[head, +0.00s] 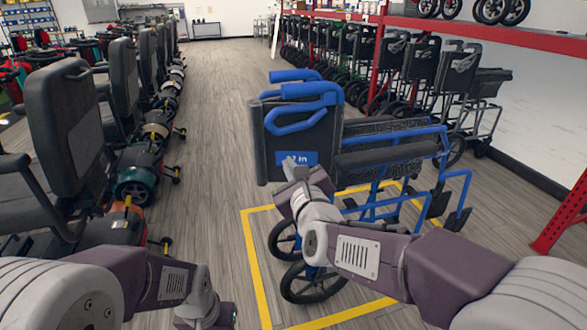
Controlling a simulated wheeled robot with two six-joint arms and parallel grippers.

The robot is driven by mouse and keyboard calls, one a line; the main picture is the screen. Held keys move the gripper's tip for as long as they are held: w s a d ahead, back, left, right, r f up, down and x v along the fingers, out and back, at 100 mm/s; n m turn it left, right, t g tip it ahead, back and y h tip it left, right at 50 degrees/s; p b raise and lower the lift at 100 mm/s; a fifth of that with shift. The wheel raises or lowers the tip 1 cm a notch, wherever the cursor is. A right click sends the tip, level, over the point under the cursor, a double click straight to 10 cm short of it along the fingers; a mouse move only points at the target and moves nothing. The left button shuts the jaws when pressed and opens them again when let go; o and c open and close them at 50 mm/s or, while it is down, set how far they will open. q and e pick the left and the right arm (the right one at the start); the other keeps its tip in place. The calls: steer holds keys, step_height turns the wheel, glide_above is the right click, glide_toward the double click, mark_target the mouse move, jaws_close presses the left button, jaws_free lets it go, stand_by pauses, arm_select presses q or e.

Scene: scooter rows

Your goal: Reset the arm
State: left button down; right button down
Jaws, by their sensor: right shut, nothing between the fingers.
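My right arm comes in from the lower right. Its gripper (292,172) is small in the head view, in front of the blue-framed wheelchair's dark backrest; it is shut with nothing held. Whether it touches the backrest I cannot tell. The folded-looking wheelchair (395,158) has blue push handles and a blue label, and stands inside a yellow floor outline (252,262). My left arm comes in from the lower left and bends down at the bottom edge; its fingers do not show.
A row of dark-seated mobility scooters (72,130) lines the left side. Several dark wheelchairs (405,65) stand under a red shelf rack (490,32) on the right. A red rack foot (562,218) stands at the right edge. The wood-look aisle (225,100) between the rows is clear.

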steer(key=shift+s+d, duration=0.15)
steer(key=shift+s, duration=0.55)
